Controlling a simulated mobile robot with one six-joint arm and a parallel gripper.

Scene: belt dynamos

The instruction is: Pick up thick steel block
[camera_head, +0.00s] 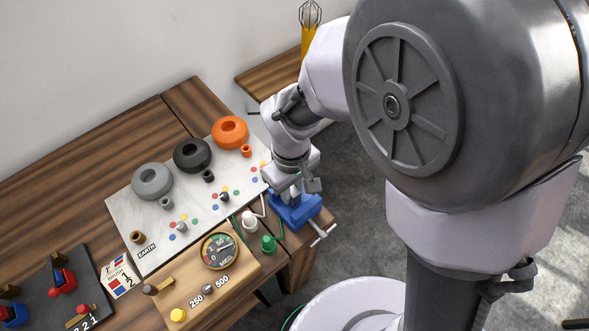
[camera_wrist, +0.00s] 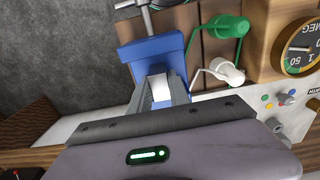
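A pale grey block, which looks like the thick steel block (camera_wrist: 160,88), sits between the two fingers of my gripper (camera_wrist: 162,98) in the wrist view. The blue vise (camera_wrist: 150,55) lies just beyond the fingertips. In the head view my gripper (camera_head: 291,189) reaches down over the blue vise (camera_head: 297,211) at the table's right corner. The fingers stand on both sides of the block. Whether they press on it or leave a small gap cannot be told. The block's lower part is hidden.
A white cup-like part (camera_head: 249,221) and a green one (camera_head: 268,244) with bent rods stand left of the vise. A round gauge (camera_head: 220,251) is on a wooden panel. A marble panel (camera_head: 150,215) carries grey, black and orange rings. The floor to the right is open.

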